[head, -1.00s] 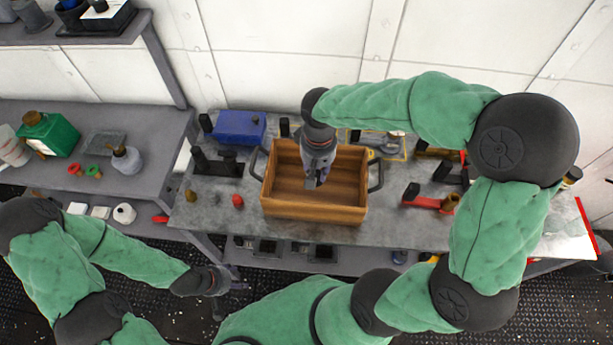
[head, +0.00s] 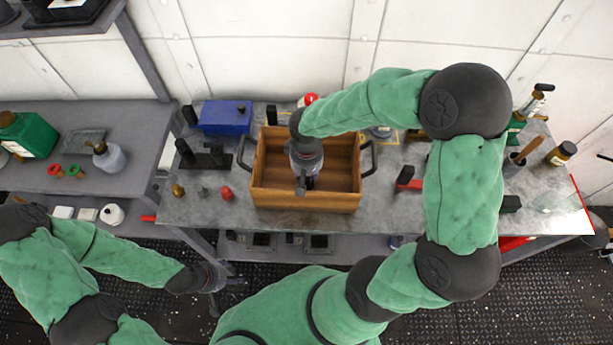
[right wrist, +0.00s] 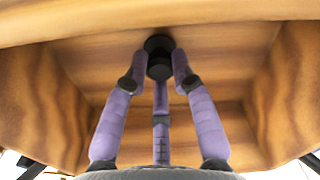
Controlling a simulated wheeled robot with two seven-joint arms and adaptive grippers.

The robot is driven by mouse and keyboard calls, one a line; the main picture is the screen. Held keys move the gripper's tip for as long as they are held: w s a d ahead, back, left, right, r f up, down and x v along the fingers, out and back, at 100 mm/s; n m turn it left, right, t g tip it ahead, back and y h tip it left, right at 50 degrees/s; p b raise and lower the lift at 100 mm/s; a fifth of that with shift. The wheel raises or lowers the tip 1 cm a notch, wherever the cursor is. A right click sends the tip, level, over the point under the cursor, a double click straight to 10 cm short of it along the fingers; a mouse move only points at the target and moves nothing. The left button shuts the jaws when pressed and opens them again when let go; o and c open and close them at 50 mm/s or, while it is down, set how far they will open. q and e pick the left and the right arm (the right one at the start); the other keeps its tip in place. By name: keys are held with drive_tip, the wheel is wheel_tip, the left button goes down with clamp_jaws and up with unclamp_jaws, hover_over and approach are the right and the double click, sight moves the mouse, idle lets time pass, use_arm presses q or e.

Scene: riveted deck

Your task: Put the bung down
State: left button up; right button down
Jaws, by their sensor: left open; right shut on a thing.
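The bung (right wrist: 159,46) is a small dark, round piece. In the right wrist view it sits between the fingertips of my right gripper (right wrist: 160,72), which is shut on it. In the head view my right gripper (head: 303,187) points down inside the open wooden box (head: 306,200), near its front wall; the bung cannot be made out clearly there. In the wrist view the bung is in front of a wooden surface of the box, and I cannot tell whether it touches. My left gripper (head: 226,280) is open and empty, low in front of the bench.
The box stands on a grey bench (head: 400,210) with dark side handles. A brown (head: 178,190), a grey (head: 203,192) and a red (head: 227,193) small piece stand left of it. A blue case (head: 226,117) is behind left. Bare bench lies in front of the box.

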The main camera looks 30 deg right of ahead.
sight(306, 179)
drive_tip(key=shift+r, duration=0.1)
drive_tip(key=shift+f+b, duration=0.35)
drive_tip(key=shift+f, duration=0.1)
drive_tip(key=c, duration=1)
unclamp_jaws()
drive_tip(key=shift+r, duration=0.1)
drive_tip(key=shift+r+p, duration=0.5)
drive_tip(key=shift+p, duration=0.05)
wheel_tip(306, 179, up, 12)
drive_tip(key=p, duration=0.2)
drive_tip(key=shift+f+p, duration=0.1)
drive_tip(key=shift+p, duration=0.25)
